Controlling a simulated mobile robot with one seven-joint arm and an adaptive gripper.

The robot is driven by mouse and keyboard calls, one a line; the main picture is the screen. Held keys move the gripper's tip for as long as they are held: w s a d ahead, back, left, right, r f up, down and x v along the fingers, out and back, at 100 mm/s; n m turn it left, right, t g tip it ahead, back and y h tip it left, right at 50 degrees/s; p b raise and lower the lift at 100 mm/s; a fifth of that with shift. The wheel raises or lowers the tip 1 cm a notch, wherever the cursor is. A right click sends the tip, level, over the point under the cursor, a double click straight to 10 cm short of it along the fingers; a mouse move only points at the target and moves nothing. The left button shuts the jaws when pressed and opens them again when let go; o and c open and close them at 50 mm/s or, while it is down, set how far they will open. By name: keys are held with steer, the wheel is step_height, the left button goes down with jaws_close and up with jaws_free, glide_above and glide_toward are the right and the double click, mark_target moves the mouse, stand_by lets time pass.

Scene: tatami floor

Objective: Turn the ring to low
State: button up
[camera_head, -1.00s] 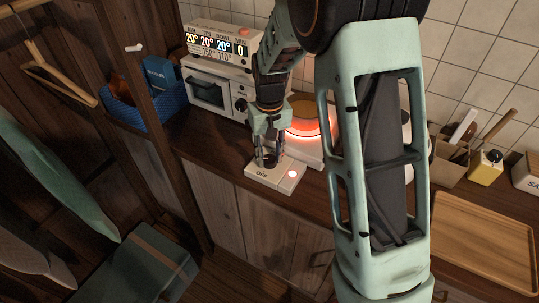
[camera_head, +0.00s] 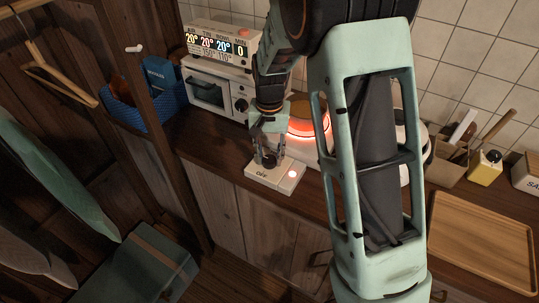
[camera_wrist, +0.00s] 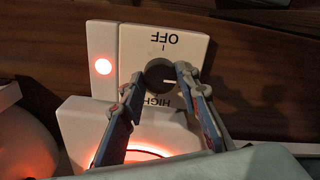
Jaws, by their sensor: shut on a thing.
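The right finger hides the panel's right side. The heating ring (camera_head: 310,130) glows red-orange behind the box.
A lit red lamp (camera_wrist: 102,66) is beside the knob panel. A white oven (camera_head: 215,92) with a display above it stands to the left. A blue basket (camera_head: 150,108) is farther left. A wooden tray (camera_head: 480,245) lies on the right of the counter.

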mark_target(270, 159)
steer(key=o, duration=1.2)
steer(key=shift+c, duration=0.2)
step_height(270, 159, up, 12)
